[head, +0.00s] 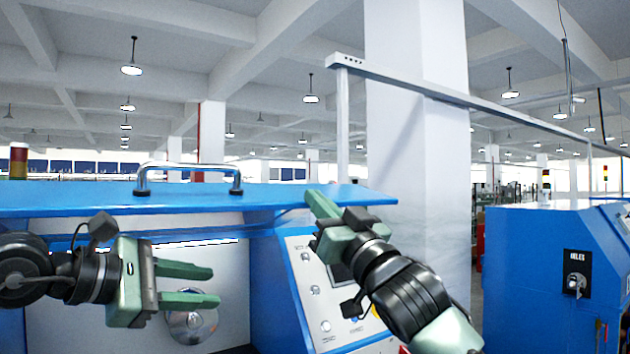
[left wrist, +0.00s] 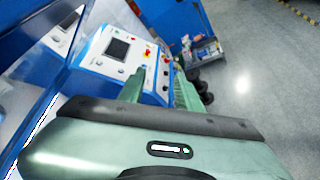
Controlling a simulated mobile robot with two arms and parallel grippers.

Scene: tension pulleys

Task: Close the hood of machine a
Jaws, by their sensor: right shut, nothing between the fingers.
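The machine's blue hood (head: 90,197) is raised and spans the left half of the head view, with a metal bar handle (head: 190,168) on its top. Below it the white interior with a round metal part (head: 191,322) is exposed. My left gripper (head: 216,286) is open and empty in front of this interior, below the hood, its fingers pointing right. It also shows in the left wrist view (left wrist: 163,75), with its fingers apart. My right gripper (head: 316,200) is shut and empty at the hood's right end; I cannot tell whether it touches the hood.
A control panel (head: 305,270) with buttons and a screen is right of the opening; it also shows in the left wrist view (left wrist: 118,50). A white pillar (head: 415,150) stands behind. Another blue machine (head: 530,260) is at the right. Grey floor (left wrist: 260,60) is open beyond the panel.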

